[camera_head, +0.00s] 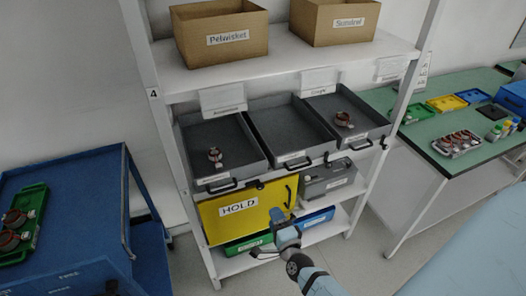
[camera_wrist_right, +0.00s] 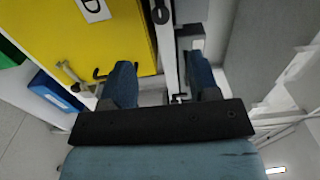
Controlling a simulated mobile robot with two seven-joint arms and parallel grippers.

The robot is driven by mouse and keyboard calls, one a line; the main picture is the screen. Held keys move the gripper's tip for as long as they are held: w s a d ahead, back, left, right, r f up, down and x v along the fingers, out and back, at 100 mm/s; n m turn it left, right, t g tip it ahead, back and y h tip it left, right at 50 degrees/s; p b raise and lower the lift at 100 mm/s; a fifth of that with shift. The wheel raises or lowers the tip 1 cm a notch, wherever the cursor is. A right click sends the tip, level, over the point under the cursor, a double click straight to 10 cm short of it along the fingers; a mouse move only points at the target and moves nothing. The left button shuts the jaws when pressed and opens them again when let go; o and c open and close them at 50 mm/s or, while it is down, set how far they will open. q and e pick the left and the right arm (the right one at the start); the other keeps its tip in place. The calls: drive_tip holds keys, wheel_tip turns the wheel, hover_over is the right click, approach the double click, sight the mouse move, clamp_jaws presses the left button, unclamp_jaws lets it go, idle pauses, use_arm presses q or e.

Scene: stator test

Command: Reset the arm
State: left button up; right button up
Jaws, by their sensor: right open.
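My right gripper (camera_head: 279,220) is in front of the shelf rack, near the right side of the yellow HOLD bin (camera_head: 220,214). In the right wrist view my right gripper (camera_wrist_right: 161,80) has its two blue fingers apart, with nothing held between them. The yellow bin (camera_wrist_right: 95,45) fills the upper left of that view, beyond the fingers. I cannot tell whether a finger touches anything. My left gripper is not in view.
Grey trays (camera_head: 285,135) sit on the rack; the left and right ones each hold a copper-coloured part. Cardboard boxes (camera_head: 222,30) stand above. A blue cart (camera_head: 75,180) is at left, a green-topped table (camera_head: 425,130) at right. Floor shows between rack and table.

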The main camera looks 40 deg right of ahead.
drive_tip(key=s+a+r+n+g+y+p, duration=0.1)
drive_tip(key=s+a+n, duration=0.5)
drive_tip(key=n, duration=0.6)
drive_tip(key=s+a+r+n+g+y+p, duration=0.1)
drive_tip(key=s+a+n+g+y+p, duration=0.2)
drive_tip(key=n, duration=0.8)
drive_tip(key=s+a+g+y, duration=0.2)
drive_tip(key=s+a+y, duration=0.1)
drive_tip(key=s+a, duration=0.1)
drive_tip(key=shift+s+a+n+g, duration=0.3)
drive_tip(key=shift+s+n, duration=0.1)
drive_tip(key=shift+s, duration=0.3)
drive_tip(key=shift+r, duration=0.1)
